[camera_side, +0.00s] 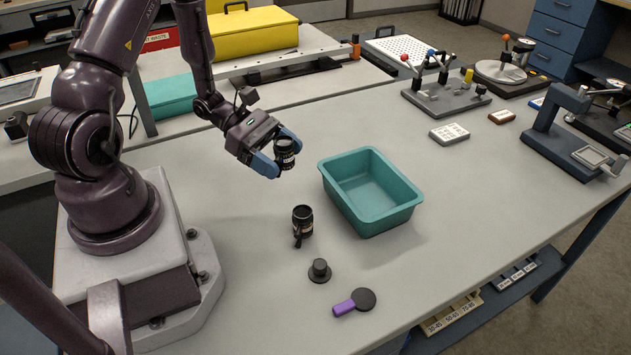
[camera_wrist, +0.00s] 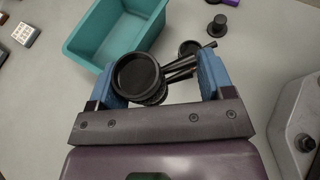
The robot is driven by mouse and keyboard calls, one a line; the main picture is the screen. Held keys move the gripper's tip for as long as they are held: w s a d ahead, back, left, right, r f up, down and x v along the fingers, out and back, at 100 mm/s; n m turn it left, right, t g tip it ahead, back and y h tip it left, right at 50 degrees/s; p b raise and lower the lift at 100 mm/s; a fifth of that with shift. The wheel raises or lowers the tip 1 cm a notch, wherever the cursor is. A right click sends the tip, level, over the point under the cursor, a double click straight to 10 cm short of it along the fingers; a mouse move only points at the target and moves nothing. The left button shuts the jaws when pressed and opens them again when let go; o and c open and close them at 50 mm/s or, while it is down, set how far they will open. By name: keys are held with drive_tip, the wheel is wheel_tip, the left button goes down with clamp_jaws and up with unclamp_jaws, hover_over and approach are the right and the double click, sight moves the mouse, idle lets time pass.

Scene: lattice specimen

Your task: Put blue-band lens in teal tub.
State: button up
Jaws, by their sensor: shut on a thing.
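My gripper (camera_side: 279,154) is shut on a black lens (camera_side: 286,151) with white markings, held above the table to the left of the teal tub (camera_side: 400,205). In the wrist view, the held lens (camera_wrist: 139,77) lies against the left blue finger, and thin dark rods reach from it toward the right finger. No blue band can be made out on it. The teal tub is open and empty; it also shows at the top of the wrist view (camera_wrist: 98,28). A second black lens (camera_side: 303,222) stands on the table left of the tub, with a small lever; its band colour cannot be told.
A black knobbed cap (camera_side: 319,271) and a purple-handled dark disc (camera_side: 355,302) lie near the front. A grey card-like block (camera_side: 449,133) and a lever stand (camera_side: 445,95) are behind and right of the tub. The table between gripper and tub is clear.

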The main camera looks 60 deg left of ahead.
drive_tip(key=w+d+r+n+t+y, duration=0.1)
drive_tip(key=w+d+r, duration=0.15)
drive_tip(key=w, duration=0.45)
drive_tip(key=w+d+r+n+t+y, duration=0.1)
drive_tip(key=w+d+r+n+t, duration=0.15)
drive_tip(key=w, duration=0.45)
drive_tip(key=shift+y, duration=0.3)
drive_tip(key=shift+w+a+f, duration=0.1)
drive_tip(key=shift+w+f, duration=0.05)
drive_tip(key=shift+f, duration=1.25)
drive_tip(key=shift+w+a+f, duration=0.1)
drive_tip(key=shift+a+f, duration=0.05)
drive_tip(key=shift+f, duration=1.3)
drive_tip(key=shift+w+a+f, duration=0.1)
drive_tip(key=shift+w+f, duration=0.05)
drive_tip(key=shift+f, duration=1.25)
drive_tip(key=shift+f, duration=0.25)
